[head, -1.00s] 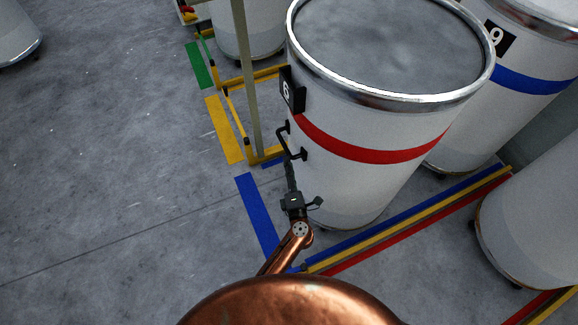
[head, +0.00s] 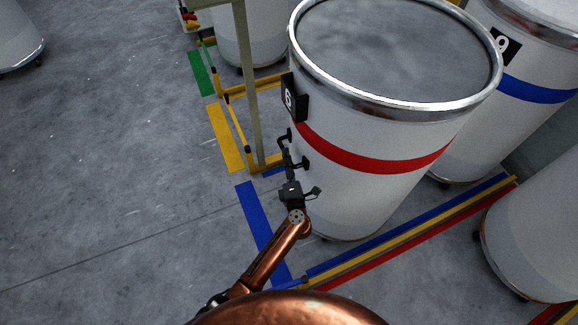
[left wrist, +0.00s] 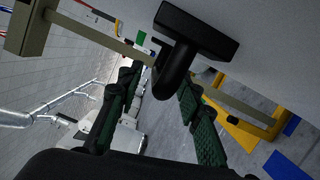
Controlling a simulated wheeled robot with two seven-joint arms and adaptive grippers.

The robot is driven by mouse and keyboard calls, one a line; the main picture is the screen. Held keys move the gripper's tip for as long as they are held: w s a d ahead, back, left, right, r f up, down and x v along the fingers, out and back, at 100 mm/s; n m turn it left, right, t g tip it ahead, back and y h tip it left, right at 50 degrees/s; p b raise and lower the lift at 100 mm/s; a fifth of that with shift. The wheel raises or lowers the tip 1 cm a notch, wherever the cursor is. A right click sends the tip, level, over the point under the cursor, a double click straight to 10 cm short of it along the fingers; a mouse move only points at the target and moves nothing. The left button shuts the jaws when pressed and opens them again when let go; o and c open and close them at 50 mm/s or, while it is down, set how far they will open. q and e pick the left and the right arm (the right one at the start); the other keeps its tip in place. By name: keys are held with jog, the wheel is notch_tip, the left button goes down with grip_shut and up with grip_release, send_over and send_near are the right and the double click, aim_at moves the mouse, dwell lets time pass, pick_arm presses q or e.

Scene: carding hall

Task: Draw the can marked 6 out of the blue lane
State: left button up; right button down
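The can marked 6 (head: 375,195) is a tall white drum with a red band and a metal rim, upright at the head of the blue-marked lane. Its black number plate (head: 289,97) faces left, above a black handle (head: 303,163). My left gripper (head: 287,158) is at this handle. In the left wrist view, the open fingers (left wrist: 157,85) stand on either side of the curved handle (left wrist: 172,78), with gaps visible. I cannot tell whether either finger touches it. My right gripper is not in view.
Blue floor tape (head: 262,230) lies left of the can, and blue, yellow and red rails (head: 410,235) run on its right. A post (head: 250,90) stands close on the left. Can 9 (head: 470,130) is behind, another can (head: 540,240) at right. Open floor (head: 110,170) lies left.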

pick_arm(q)
jog(key=shift+w+a, duration=0.1)
jog(key=shift+w, duration=0.15)
jog(key=shift+r, duration=0.1)
jog(key=shift+c, duration=0.5)
grip_shut()
dwell(0.3)
